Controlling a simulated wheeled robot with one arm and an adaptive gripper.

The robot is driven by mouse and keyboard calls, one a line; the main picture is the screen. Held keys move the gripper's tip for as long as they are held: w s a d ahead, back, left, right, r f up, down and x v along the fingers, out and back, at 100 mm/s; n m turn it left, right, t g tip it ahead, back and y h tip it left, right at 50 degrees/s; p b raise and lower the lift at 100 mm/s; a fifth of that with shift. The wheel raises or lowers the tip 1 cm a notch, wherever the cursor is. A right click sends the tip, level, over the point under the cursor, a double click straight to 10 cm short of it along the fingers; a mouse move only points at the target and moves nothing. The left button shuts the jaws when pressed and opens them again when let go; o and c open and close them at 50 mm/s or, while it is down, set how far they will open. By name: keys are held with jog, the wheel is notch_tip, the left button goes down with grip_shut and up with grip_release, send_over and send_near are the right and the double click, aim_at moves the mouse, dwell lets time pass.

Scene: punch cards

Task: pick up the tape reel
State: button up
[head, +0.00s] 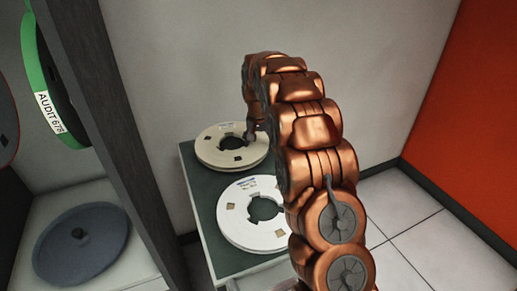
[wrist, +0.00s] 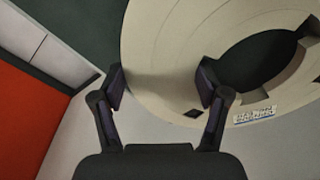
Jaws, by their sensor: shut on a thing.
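A cream tape reel (head: 212,153) with a dark centre opening is at the back of the dark green table top (head: 196,188) in the head view. My gripper (head: 253,134) is at its right side, partly hidden by my copper arm. In the wrist view my gripper (wrist: 161,84) is shut on the cream reel (wrist: 165,45), one finger at its outer rim and the other at the centre opening. A small printed label shows on the reel. I cannot tell whether the reel touches the table. A white reel (head: 235,233) lies in front of it.
A dark post (head: 108,125) stands left of the table. Beyond it are an upright green reel (head: 36,70) labelled AUDIT and a blue-grey reel (head: 80,243) on a pale surface. An orange-red wall (head: 468,130) is at right, with clear tiled floor (head: 420,225) before it.

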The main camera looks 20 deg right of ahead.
jog(key=s+b, duration=0.1)
jog(key=s, duration=0.4)
jog(key=s+a+r+b, duration=0.1)
jog(key=s, duration=0.4)
jog(key=s+b, duration=0.1)
jog(key=s, duration=0.4)
jog(key=shift+s+a+r, duration=0.15)
jog(key=shift+s+r, duration=0.25)
jog(key=shift+r, duration=0.6)
notch_tip(320, 180, up, 12)
jog(key=p, duration=0.3)
jog(key=shift+f, duration=0.25)
